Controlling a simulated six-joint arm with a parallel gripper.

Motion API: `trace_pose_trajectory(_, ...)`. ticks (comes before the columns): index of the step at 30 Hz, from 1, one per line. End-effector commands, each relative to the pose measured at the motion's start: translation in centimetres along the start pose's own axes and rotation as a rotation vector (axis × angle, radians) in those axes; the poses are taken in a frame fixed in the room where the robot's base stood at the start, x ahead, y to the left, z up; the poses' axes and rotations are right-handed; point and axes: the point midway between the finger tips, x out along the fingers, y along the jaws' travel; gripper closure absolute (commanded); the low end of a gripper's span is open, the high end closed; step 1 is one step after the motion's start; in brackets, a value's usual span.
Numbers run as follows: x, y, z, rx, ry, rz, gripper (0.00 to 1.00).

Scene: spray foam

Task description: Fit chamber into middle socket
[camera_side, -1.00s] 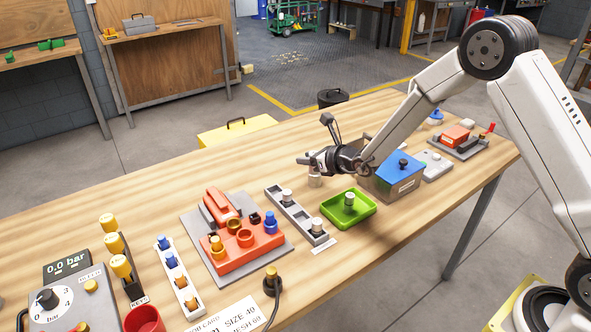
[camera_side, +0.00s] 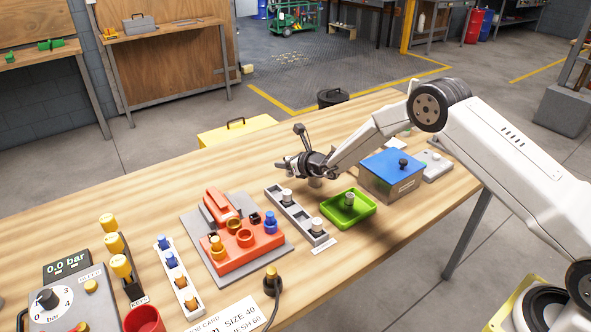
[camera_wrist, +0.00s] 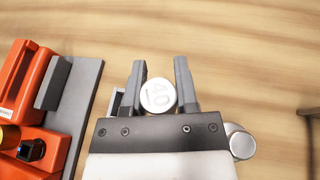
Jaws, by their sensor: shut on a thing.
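The side view does not show this held piece clearly. There my gripper (camera_side: 285,167) hangs near the far end of the grey rack. The orange block (camera_side: 222,263) stands to the left on a grey plate.
The grey rack (camera_side: 302,224) holds silver-topped pieces. A green tray (camera_side: 365,215) with one cylinder and a blue-lidded box (camera_side: 393,178) stand right. Bare table lies behind the orange block.

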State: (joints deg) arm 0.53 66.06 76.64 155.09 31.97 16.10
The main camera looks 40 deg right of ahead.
Motion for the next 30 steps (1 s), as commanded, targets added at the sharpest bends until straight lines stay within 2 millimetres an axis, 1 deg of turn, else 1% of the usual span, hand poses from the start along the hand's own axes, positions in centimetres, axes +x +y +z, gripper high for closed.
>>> trace_pose_trajectory(3,1.0,-0.1,-0.4,0.0,-0.003,0.001,1.0)
trace_pose_trajectory(6,1.5,-0.2,-0.6,0.0,-0.003,0.001,1.0)
trace_pose_trajectory(15,1.7,-0.2,-0.8,0.0,-0.002,0.0,1.0)
trace_pose_trajectory(19,2.2,-0.3,-1.1,0.0,-0.002,0.0,1.0)
trace_pose_trajectory(25,3.0,-0.3,-3.0,0.001,0.0,0.001,1.0)
trace_pose_trajectory(30,3.4,-0.3,-3.8,0.0,-0.002,0.001,1.0)
